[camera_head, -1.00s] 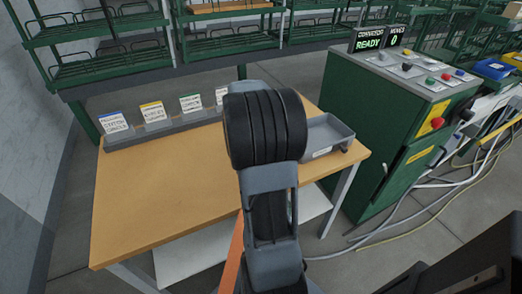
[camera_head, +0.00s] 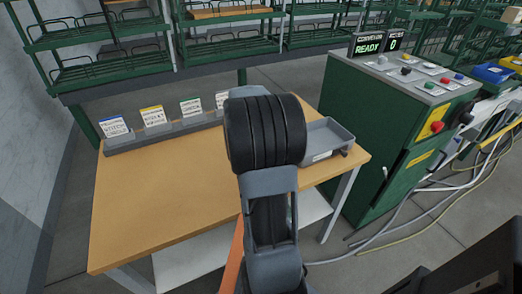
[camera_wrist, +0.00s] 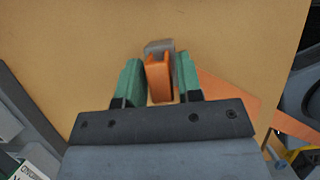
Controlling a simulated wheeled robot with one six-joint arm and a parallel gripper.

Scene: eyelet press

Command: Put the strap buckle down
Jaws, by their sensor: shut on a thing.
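The strap buckle (camera_wrist: 159,78) shows in the wrist view as a small orange piece with a grey part at its far end. My gripper (camera_wrist: 160,82) has green fingers on both sides of the buckle and is shut on it. The wooden table top (camera_wrist: 95,60) lies behind the buckle in that view; I cannot tell whether the buckle touches it. In the head view my arm covers the gripper and buckle, and the table (camera_head: 150,205) spreads around it.
A rack of label cards (camera_head: 155,131) runs along the table's back edge. A grey tray (camera_head: 328,140) sits at its right back corner. A green control cabinet (camera_head: 375,140) stands to the right, with cables on the floor. The table's left and front parts are clear.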

